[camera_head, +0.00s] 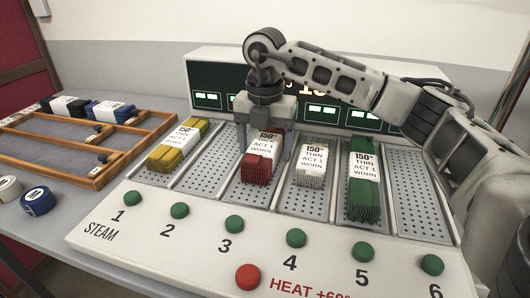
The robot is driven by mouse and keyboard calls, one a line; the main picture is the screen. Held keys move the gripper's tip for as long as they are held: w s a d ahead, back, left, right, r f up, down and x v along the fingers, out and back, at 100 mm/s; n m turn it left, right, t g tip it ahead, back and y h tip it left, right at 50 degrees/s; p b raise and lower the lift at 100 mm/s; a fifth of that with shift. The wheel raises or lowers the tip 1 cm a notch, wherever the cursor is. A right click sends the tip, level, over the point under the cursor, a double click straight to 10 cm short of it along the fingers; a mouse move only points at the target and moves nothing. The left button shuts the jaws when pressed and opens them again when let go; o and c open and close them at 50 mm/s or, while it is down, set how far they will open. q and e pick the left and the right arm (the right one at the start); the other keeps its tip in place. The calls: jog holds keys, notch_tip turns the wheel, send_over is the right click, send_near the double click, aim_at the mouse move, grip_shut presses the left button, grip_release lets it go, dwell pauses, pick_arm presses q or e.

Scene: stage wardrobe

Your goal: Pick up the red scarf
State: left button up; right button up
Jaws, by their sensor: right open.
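The red scarf (258,168) is a folded, banded bundle with a white paper label, lying in the slot above button 3 of the steamer panel (165,245). My right gripper (264,150) is directly over it, pointing down. Its fingers are apart, one on the left and one on the right of the scarf's labelled upper part. I cannot tell whether they touch it. The gripper body hides the far end of the scarf. My left gripper is not in view.
A yellow bundle (168,157), a grey bundle (311,178) and a green bundle (362,200) lie in other slots. The slots above 2 and 6 look empty. A wooden divided tray (100,182) with black and blue bundles stands left. A red button (248,277) is in front.

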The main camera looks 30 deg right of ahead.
jog(key=shift+f, duration=0.2)
jog(key=c, duration=1.1)
jog(key=shift+r, duration=0.1)
